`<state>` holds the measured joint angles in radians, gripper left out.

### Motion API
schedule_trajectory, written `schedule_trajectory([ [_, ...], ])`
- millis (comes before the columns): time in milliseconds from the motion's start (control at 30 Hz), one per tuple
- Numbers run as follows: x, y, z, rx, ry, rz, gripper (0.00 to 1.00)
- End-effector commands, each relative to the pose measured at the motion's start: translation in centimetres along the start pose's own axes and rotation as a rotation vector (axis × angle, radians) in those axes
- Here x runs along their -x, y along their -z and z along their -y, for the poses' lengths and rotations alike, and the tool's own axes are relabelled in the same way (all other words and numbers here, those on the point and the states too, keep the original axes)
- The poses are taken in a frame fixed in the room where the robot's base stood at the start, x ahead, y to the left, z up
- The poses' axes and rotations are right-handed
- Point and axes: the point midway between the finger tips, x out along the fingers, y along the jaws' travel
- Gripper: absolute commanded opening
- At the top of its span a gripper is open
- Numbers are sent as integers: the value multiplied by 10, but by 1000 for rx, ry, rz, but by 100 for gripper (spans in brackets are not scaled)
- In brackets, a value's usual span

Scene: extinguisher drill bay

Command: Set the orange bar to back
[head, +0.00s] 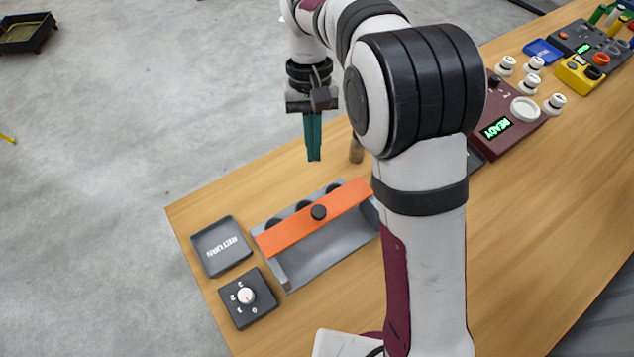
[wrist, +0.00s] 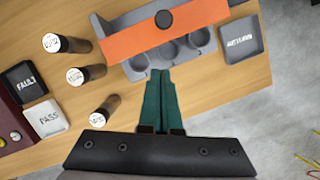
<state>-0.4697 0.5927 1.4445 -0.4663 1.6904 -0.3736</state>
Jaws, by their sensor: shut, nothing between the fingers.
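The orange bar (head: 314,217) lies across a grey rack (head: 330,246) with round pockets, and a black knob (head: 319,212) stands on the bar's middle. In the head view, pockets show along the bar's far side and a flat grey surface along its near side. The bar (wrist: 200,16) and its knob (wrist: 163,19) also show at the top of the wrist view. My arm hides the rack's right end in the head view.
A RETURN tray (head: 221,246) and a dial box (head: 247,297) sit left of the rack. Several capped cylinders (wrist: 88,78) stand near FAULT (wrist: 20,83) and PASS (wrist: 46,118) trays. A maroon READY device (head: 507,121) stands at the right.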

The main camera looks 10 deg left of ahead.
Motion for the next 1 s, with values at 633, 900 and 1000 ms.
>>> schedule_trajectory([
  [633, -66, -36, 0, 0, 0, -2, 0],
  [900, -67, -38, -1, -1, 0, -1, 0],
  [1000, -70, -50, -8, -1, 0, 0, 0],
])
